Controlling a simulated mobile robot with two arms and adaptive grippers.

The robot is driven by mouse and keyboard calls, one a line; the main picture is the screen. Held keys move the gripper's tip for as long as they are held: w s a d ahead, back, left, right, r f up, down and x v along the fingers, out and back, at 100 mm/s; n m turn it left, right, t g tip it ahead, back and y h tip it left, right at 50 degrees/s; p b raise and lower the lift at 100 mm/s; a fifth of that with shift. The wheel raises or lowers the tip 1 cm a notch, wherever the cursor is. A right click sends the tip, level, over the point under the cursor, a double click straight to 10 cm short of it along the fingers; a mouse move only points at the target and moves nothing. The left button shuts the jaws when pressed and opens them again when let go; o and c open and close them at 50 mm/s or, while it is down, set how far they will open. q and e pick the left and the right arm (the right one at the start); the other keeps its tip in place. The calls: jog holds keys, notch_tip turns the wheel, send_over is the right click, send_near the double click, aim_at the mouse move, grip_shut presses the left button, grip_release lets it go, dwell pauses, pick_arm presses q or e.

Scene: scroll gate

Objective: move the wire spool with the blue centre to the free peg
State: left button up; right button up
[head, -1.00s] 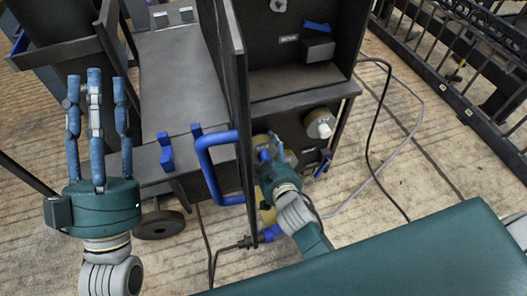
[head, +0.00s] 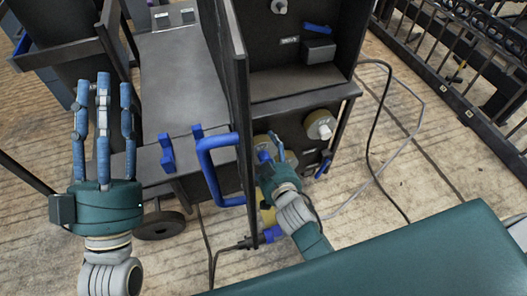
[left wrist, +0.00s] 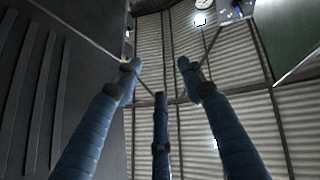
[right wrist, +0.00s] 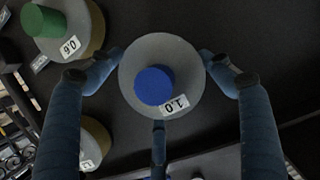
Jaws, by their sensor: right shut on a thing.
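The spool with the blue centre (right wrist: 153,86) is in the middle of the right wrist view, a grey disc with a label reading 1.0. My right gripper (right wrist: 160,78) is shut on it, with fingers at its left, right and lower edges. In the head view my right gripper (head: 272,160) is low at the front of the dark cabinet, and the spool is mostly hidden there. My left gripper (head: 103,85) is open and empty, fingers pointing up, left of the cart; its spread fingers show in the left wrist view (left wrist: 160,80).
A green-centred spool (right wrist: 45,22) labelled 0.6 sits at upper left, with another spool (right wrist: 95,143) below it. A pale-fronted spool (head: 320,124) is on the cabinet's lower panel. A blue handle (head: 212,170) and dark upright panel (head: 238,90) stand left of my right gripper. Cables lie on the floor.

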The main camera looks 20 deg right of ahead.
pick_arm(q)
jog(key=shift+w, duration=0.15)
pick_arm(e)
jog(key=shift+r, duration=0.3)
pick_arm(q)
jog(key=shift+w+d+f+g, duration=0.1)
jog(key=shift+w+f+g, duration=0.3)
jog(key=shift+f, duration=0.15)
jog(key=shift+f, duration=0.1)
jog(key=shift+w+f, duration=0.15)
jog(key=shift+f, duration=0.1)
jog(key=shift+w+f+g, duration=0.1)
jog(key=shift+f+g, duration=0.15)
jog(key=shift+g, duration=0.05)
pick_arm(e)
jog(key=shift+w, duration=0.3)
dwell(0.5)
jog(key=o, duration=1.7)
jog(key=shift+s+f, duration=0.1)
jog(key=shift+f, duration=0.05)
